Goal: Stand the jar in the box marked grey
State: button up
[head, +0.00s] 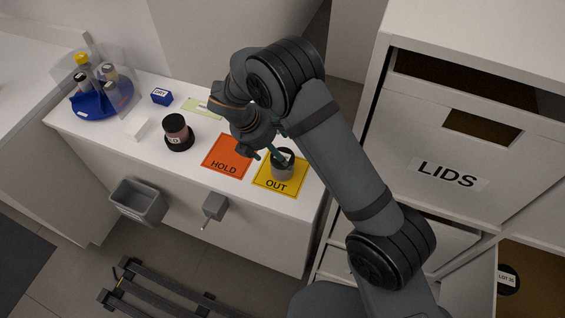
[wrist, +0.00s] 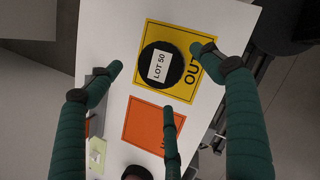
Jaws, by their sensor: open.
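A grey jar (head: 283,172) with a black lid stands upright on the yellow OUT mat. In the wrist view, its round black top (wrist: 174,80) carries a white LOT 50 label. My gripper (head: 267,154) is open above the jar, its green fingers pointing down. In the wrist view, the fingers (wrist: 158,78) spread around the jar top with gaps, and nothing is held. A second jar (head: 176,132), dark-lidded with a pinkish body, stands on a black base left of the orange mat. I can read no box marked grey.
The orange HOLD mat (head: 227,156) is bare. A blue turntable (head: 100,105) with bottles, a small blue box (head: 161,97) and a white block (head: 137,128) stand left. A grey bin (head: 138,203) hangs on the counter front. The LIDS cabinet (head: 445,150) is right.

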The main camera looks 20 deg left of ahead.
jog(key=p+x, duration=0.2)
jog(key=x, duration=0.3)
jog(key=shift+d+f, duration=0.15)
jog(key=shift+s, duration=0.1)
jog(key=c, duration=0.4)
jog(key=c, duration=0.7)
jog(key=shift+c, duration=1.3)
